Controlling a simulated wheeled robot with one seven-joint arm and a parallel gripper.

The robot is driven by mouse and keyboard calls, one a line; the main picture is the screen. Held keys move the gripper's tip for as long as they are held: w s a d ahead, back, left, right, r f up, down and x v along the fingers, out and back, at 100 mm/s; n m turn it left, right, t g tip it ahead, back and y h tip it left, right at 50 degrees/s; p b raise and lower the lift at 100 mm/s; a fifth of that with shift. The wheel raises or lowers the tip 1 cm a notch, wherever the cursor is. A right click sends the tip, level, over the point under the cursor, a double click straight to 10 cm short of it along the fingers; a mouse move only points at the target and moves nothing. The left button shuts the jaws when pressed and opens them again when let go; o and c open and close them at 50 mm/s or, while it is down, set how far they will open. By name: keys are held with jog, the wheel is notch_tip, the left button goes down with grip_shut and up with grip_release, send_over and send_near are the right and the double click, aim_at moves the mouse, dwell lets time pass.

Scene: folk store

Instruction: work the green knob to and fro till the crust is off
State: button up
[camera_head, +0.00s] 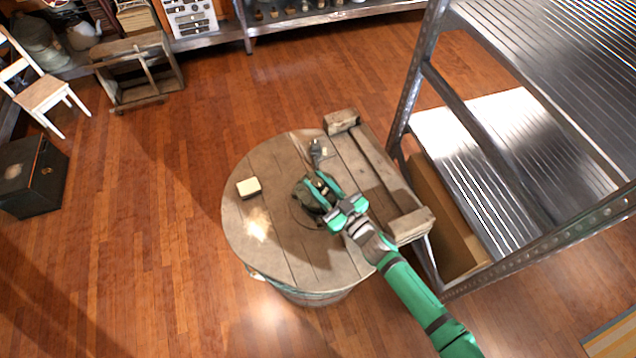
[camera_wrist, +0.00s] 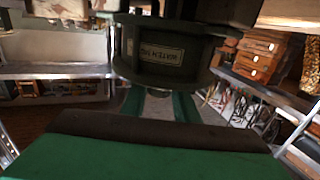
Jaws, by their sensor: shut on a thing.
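My gripper (camera_head: 324,186) reaches in over the round wooden barrel top (camera_head: 285,255) from the lower right. Its green fingers are shut on a small dark thing near the middle of the top, which I take to be the knob (camera_head: 305,198). The fingers hide much of it. In the wrist view a dark green round body with a small label (camera_wrist: 160,52) fills the upper middle, just beyond the fingers (camera_wrist: 158,104). I cannot make out any crust in either view.
A small grey metal piece (camera_head: 316,150) sits behind my gripper. A metal shelf rack (camera_head: 433,85) stands close on the right.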

jog(key=n+g+y, duration=0.4)
jog(key=shift+d+f+g, duration=0.1)
jog(key=shift+g, duration=0.3)
jog(key=shift+n+g+y, duration=0.7)
jog(key=shift+n+g, duration=0.45)
jog(key=shift+g, duration=0.5)
jog(key=shift+n+g+y, duration=0.7)
jog(key=shift+n+g, duration=0.45)
jog(key=shift+g, duration=0.5)
jog(key=shift+f, duration=0.1)
jog(key=o, duration=1.1)
jog(key=shift+c, duration=0.2)
jog(key=s+d, duration=0.1)
jog(key=d, duration=0.9)
jog(key=shift+s+d, duration=0.25)
jog(key=shift+d, duration=0.1)
